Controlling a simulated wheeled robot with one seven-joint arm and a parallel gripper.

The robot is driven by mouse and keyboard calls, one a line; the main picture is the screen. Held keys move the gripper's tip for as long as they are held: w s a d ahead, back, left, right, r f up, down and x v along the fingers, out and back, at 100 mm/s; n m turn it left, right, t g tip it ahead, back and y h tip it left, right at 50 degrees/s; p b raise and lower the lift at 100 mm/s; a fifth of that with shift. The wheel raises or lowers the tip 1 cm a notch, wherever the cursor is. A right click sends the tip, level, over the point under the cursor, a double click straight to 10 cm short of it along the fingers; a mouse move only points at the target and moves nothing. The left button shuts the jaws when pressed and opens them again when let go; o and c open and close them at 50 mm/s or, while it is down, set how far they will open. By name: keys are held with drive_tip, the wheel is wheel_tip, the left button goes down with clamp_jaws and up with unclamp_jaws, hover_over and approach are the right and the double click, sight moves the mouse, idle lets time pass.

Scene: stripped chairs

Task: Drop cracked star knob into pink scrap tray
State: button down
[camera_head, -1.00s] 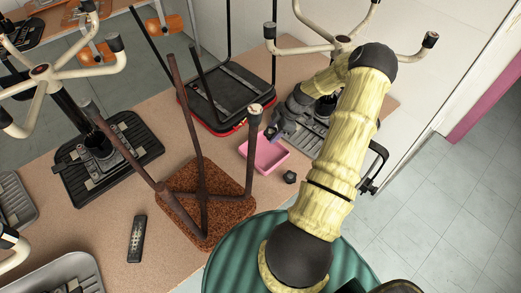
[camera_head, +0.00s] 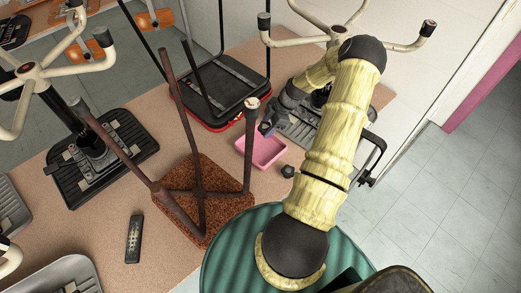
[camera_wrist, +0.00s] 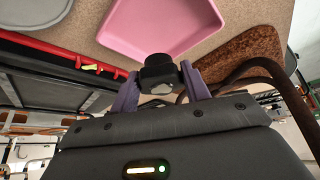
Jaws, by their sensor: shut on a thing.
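My gripper (camera_wrist: 160,88) has its two purple fingers shut on a dark star knob (camera_wrist: 157,68), with a pale face showing on its underside. Whether it is cracked, I cannot tell. In the head view my gripper (camera_head: 268,129) is at the back edge of the pink scrap tray (camera_head: 279,157), and the held knob cannot be made out. In the wrist view the pink tray (camera_wrist: 160,45) lies just beyond the knob, and its visible floor is empty. Another dark knob (camera_head: 287,171) lies on the table, right of the tray.
An upturned stool with a brown cork-like seat (camera_head: 225,205) and rusty legs stands left of the tray; one leg rises close to my gripper. A dark remote-like object (camera_head: 134,239) lies front left. Cream chair bases stand around.

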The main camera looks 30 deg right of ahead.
drive_tip(key=shift+f+b, duration=0.7)
drive_tip(key=shift+f, duration=1.2)
drive_tip(key=c, duration=0.6)
unclamp_jaws()
drive_tip(key=shift+r, duration=0.15)
drive_tip(key=b+v, duration=0.2)
drive_tip(key=v, duration=0.5)
drive_tip(key=shift+d+r, duration=0.1)
